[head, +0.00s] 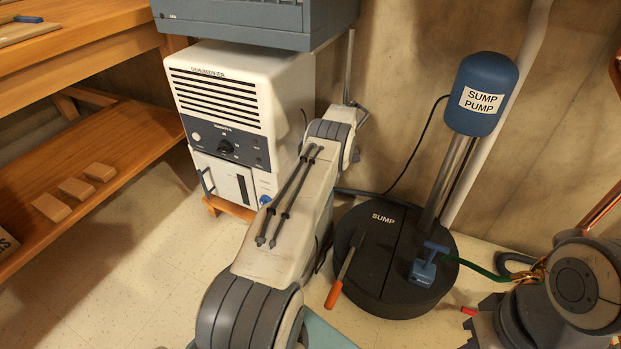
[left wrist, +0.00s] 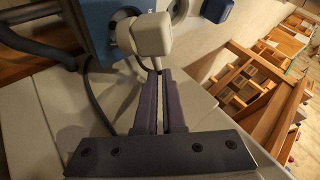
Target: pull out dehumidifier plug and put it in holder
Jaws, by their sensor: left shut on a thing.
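In the left wrist view my left gripper (left wrist: 158,76) is shut on the white, blocky plug (left wrist: 152,34). The plug is against or just in front of a dark round socket (left wrist: 125,32) on a blue-grey panel (left wrist: 92,20); I cannot tell whether it is still seated. A grey cord (left wrist: 96,105) loops down beside the fingers. In the head view the white dehumidifier (head: 215,120) stands against the wall; my left arm reaches past its right side, its fingers hidden. Which part is the holder is unclear. My right gripper is not visible.
A blue-grey cabinet (head: 250,22) overhangs the dehumidifier. Right of my left arm are a black sump lid (head: 372,255), a blue sump pump (head: 482,80) and a screwdriver-like tool with an orange handle (head: 334,293). A wooden bench shelf (head: 110,140) is at left.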

